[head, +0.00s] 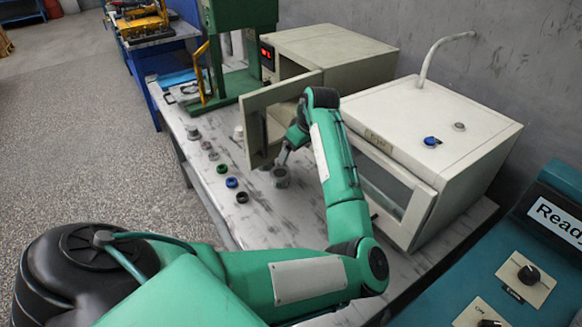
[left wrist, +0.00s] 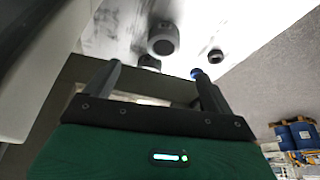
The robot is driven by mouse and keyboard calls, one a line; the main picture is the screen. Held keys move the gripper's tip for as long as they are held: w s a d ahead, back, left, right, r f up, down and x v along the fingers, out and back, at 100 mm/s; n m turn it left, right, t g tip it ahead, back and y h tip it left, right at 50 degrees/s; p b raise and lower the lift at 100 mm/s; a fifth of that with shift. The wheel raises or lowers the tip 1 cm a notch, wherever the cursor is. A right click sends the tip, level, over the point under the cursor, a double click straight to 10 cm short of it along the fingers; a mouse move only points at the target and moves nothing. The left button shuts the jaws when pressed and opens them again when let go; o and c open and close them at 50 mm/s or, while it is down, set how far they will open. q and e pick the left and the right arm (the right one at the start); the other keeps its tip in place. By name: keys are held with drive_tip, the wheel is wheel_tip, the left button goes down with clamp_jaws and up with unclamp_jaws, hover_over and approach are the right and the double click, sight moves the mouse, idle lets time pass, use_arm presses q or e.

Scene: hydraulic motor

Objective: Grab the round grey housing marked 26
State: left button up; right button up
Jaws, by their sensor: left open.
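A round grey housing (head: 281,178) stands on the workbench, just below and in front of my left gripper (head: 284,157) in the head view. No number can be read on it. In the left wrist view a round grey part with a dark centre (left wrist: 163,40), seemingly the same housing, lies beyond the fingertips. My left gripper (left wrist: 156,70) is open, its two fingers apart with nothing between them. The gripper appears tilted down toward the housing, and I cannot tell whether it touches. My right gripper is not in view.
Several small parts line the bench's left edge, among them a green ring (head: 222,169), a blue ring (head: 231,183) and a black ring (head: 242,197). An open oven door (head: 255,122) stands close behind my gripper. A white cabinet (head: 430,130) stands to the right.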

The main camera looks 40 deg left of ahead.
use_arm(q)
hover_over(282, 174)
drive_tip(key=d, duration=0.2)
drive_tip(key=f, duration=0.7)
drive_tip(key=shift+w+d+f+p, duration=0.1)
drive_tip(key=shift+w+d+p, duration=0.1)
drive_tip(key=shift+p, duration=0.2)
drive_tip(key=shift+s+a+f, duration=0.1)
drive_tip(key=shift+a+f, duration=0.05)
drive_tip(key=shift+f, duration=0.2)
drive_tip(key=shift+s+a+f+p, duration=0.15)
drive_tip(key=shift+a+f+p, duration=0.15)
drive_tip(key=shift+f, duration=0.25)
drive_tip(key=shift+s+a+f+p, duration=0.15)
drive_tip(key=shift+f+p, duration=0.15)
drive_tip(key=shift+f, duration=0.25)
drive_tip(key=shift+x, duration=1.1)
drive_tip(key=shift+w+f, duration=0.15)
drive_tip(key=c, duration=1.3)
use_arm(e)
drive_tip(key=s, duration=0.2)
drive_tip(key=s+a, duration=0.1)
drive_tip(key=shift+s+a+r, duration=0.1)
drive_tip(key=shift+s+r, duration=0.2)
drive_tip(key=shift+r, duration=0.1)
